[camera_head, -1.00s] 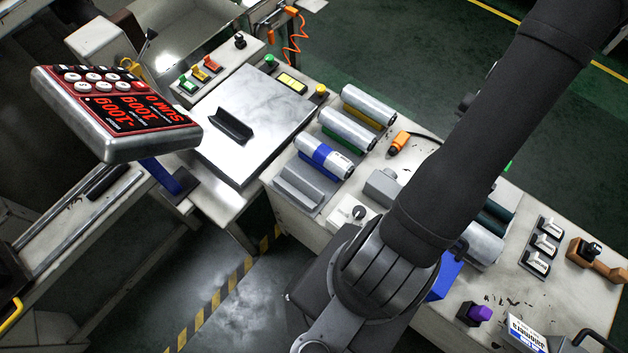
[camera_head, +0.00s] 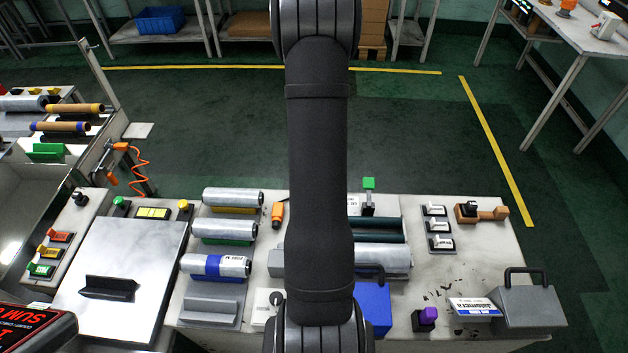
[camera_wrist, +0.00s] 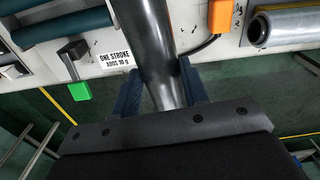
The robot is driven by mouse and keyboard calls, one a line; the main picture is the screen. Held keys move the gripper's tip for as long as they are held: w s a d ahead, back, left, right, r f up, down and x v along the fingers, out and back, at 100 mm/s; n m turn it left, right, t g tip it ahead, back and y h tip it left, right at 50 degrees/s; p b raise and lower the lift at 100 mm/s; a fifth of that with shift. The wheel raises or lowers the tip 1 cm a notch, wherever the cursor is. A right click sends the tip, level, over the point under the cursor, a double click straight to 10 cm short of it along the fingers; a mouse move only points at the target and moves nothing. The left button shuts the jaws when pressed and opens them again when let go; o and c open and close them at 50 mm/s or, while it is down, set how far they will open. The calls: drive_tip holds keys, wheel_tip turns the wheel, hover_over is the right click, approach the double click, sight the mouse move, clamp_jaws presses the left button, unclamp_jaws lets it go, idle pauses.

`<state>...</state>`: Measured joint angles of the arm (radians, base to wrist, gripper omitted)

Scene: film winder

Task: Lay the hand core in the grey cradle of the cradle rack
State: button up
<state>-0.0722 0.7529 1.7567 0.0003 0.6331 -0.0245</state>
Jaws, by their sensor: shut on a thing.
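My gripper (camera_wrist: 159,72) shows in the wrist view, its two dark blue fingers shut on a shiny grey cylinder, which I take to be the hand core (camera_wrist: 154,40). The core runs away from the gripper towards the top of the wrist view; its far end is out of frame. In the head view my arm hides the gripper and core. The grey cradle (camera_head: 211,308) is the front one of the cradle rack (camera_head: 181,322) and is empty. Silver rolls lie in the cradles behind it, with blue, green and yellow marks showing there.
Left of the rack is a flat metal plate (camera_head: 140,245) with a black bracket (camera_head: 108,287). An orange tool (camera_head: 277,214) lies right of the rack. The wrist view shows a green-tipped lever (camera_wrist: 79,91), a ONE STROKE label (camera_wrist: 116,57) and a silver roll (camera_wrist: 285,24).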

drive_tip(key=s+a+n, duration=0.4)
drive_tip(key=s+a, duration=0.4)
drive_tip(key=s+a+n, duration=0.4)
drive_tip(key=s+a, duration=0.4)
drive_tip(key=s+a+n, duration=0.4)
drive_tip(key=s+a, duration=0.4)
drive_tip(key=a, duration=0.1)
drive_tip(key=s+a+n, duration=0.2)
drive_tip(key=s+n, duration=0.3)
drive_tip(key=s, duration=0.6)
drive_tip(key=f, duration=1)
drive_tip(key=shift+d+f, duration=0.15)
drive_tip(key=shift+d, duration=0.05)
